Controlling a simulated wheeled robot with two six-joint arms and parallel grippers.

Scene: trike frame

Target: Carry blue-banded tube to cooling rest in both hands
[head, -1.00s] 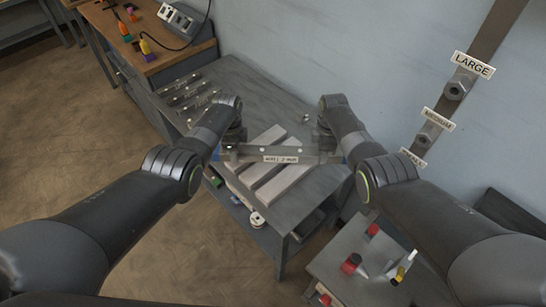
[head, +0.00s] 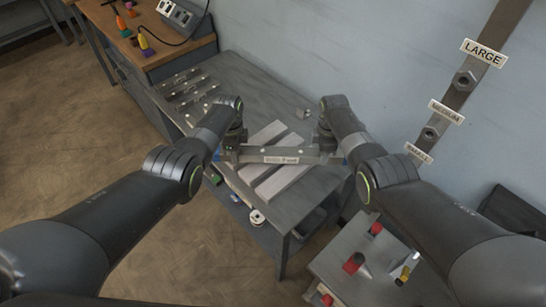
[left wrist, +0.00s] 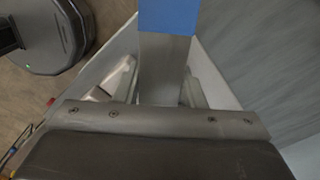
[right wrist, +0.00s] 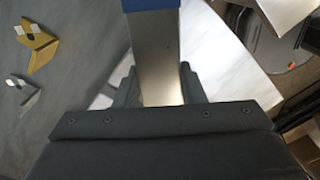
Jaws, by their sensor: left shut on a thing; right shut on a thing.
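The blue-banded tube (head: 262,151) is a straight grey metal bar with a small white label, held level across both hands. A blue band on it shows in the left wrist view (left wrist: 168,16) and in the right wrist view (right wrist: 150,5). My left gripper (head: 231,152) is shut on its left end and my right gripper (head: 327,150) on its right end. Below the tube, pale parallel slats (head: 283,181), apparently the cooling rest, lie on the grey table (head: 305,209). The tube hides part of them; its height above them is hard to judge.
Several dark bars (head: 187,85) lie at the table's far left. A wooden bench (head: 155,62) with coloured-handled tools stands beyond. A smaller table (head: 342,262) with red and yellow items is at lower right. A wall strip with a LARGE sign (head: 484,53) rises at right.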

